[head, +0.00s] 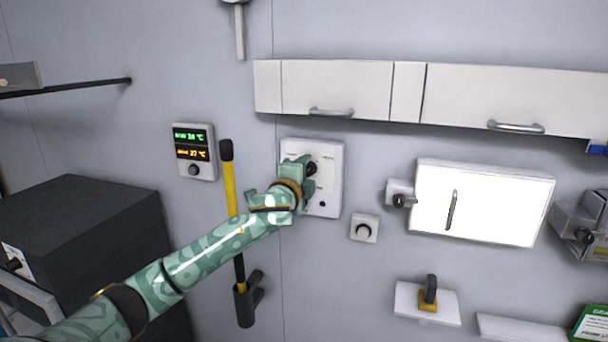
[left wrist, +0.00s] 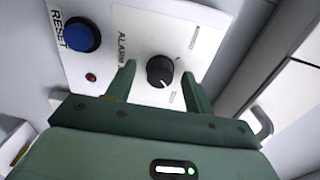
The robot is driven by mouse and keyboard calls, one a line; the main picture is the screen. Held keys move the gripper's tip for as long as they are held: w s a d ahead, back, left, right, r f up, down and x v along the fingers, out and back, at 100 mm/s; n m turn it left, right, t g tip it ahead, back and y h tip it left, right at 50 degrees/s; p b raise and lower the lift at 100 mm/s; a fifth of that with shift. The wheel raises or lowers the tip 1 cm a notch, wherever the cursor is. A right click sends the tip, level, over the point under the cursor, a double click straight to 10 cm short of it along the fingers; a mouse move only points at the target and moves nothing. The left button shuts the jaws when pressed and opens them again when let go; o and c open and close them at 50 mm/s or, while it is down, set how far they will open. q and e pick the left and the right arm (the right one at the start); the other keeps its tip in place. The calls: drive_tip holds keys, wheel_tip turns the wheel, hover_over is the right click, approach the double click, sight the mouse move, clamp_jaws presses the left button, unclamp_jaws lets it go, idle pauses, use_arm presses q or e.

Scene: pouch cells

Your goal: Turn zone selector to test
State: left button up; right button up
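A white wall panel (head: 327,160) hangs below the cabinets. In the left wrist view the panel (left wrist: 150,28) carries a black round knob (left wrist: 161,71) with a white pointer line, small marks around it, and the word ALARM beside it. The knob also shows in the head view (head: 311,169), partly behind my gripper. My left gripper (head: 305,172) is at the panel. In the left wrist view its two green fingers (left wrist: 155,82) are apart on either side of the knob, with gaps visible. My right gripper is out of view.
A blue RESET button (left wrist: 81,35) and a small red light (left wrist: 91,77) are on the same panel. White cabinets (head: 335,90) hang above. A yellow-and-black handle (head: 229,180) stands left of the panel, and a small knob plate (head: 364,228) sits lower right.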

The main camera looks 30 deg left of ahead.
use_arm(q)
drive_tip(key=shift+s, duration=0.1)
drive_tip(key=b+v, duration=0.4)
drive_tip(key=v, duration=1.2)
drive_tip(key=shift+f, duration=0.1)
